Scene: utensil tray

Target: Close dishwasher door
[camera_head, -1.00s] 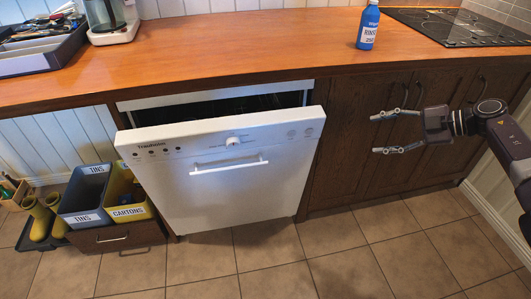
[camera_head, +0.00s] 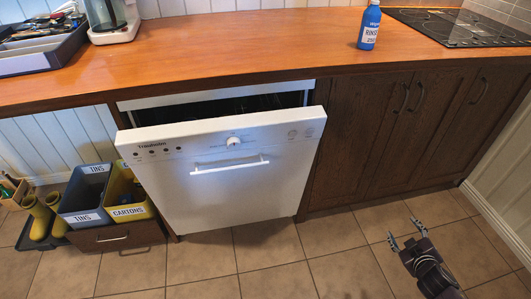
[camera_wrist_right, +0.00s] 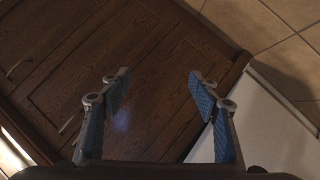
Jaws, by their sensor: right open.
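The white dishwasher door (camera_head: 225,175) is partly open, tilted outward at its top, with a dark gap behind its upper edge. Its handle (camera_head: 230,165) is a horizontal bar on the front. My right gripper (camera_head: 405,233) is open and empty, low over the floor to the right of the dishwasher and apart from it. In the right wrist view the open fingers (camera_wrist_right: 158,90) face the dark cabinet fronts, and a white panel, seemingly the dishwasher door (camera_wrist_right: 275,125), shows at the right. My left gripper is not in view.
Dark wooden cabinets (camera_head: 365,130) stand right of the dishwasher. A grey tins bin (camera_head: 85,192) and yellow cartons bin (camera_head: 140,205) stand to its left. A blue bottle (camera_head: 368,25) and a utensil tray (camera_head: 40,62) are on the counter. The tiled floor (camera_head: 270,265) in front is clear.

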